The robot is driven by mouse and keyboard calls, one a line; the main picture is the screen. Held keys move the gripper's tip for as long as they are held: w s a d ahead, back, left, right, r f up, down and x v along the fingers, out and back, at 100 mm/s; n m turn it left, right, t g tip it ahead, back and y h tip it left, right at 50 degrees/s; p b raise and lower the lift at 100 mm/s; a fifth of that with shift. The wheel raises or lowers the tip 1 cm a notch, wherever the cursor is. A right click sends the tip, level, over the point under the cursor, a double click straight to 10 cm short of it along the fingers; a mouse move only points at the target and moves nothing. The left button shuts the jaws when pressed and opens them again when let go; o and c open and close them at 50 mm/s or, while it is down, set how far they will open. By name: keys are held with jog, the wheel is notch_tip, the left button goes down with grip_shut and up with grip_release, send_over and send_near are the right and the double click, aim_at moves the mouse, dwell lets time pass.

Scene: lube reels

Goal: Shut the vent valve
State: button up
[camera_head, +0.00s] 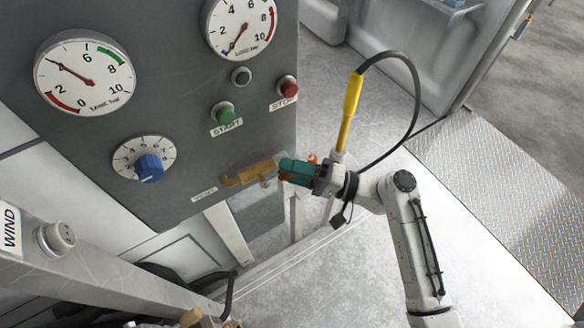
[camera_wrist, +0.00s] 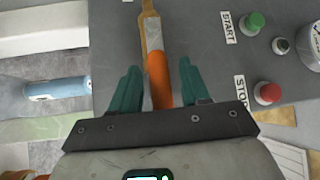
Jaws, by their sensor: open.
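The vent valve (camera_head: 250,172) is a brass fitting low on the right of the grey panel, near a small label (camera_head: 204,193). It also shows at the top of the wrist view (camera_wrist: 151,32). Its orange handle (camera_wrist: 158,78) points back toward my palm. My gripper (camera_head: 287,168) is at the valve's right end, its teal fingers partly hiding the handle in the head view. In the wrist view the open fingers stand on either side of the handle, with a visible gap to each.
The panel (camera_head: 180,75) carries two gauges, a blue knob (camera_head: 149,168), a green START button (camera_head: 223,113) and a red STOP button (camera_head: 287,87) above the valve. A metal frame with a WIND label (camera_head: 11,228) stands at lower left. Floor at right is clear.

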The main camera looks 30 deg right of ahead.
grip_shut()
dwell(0.4)
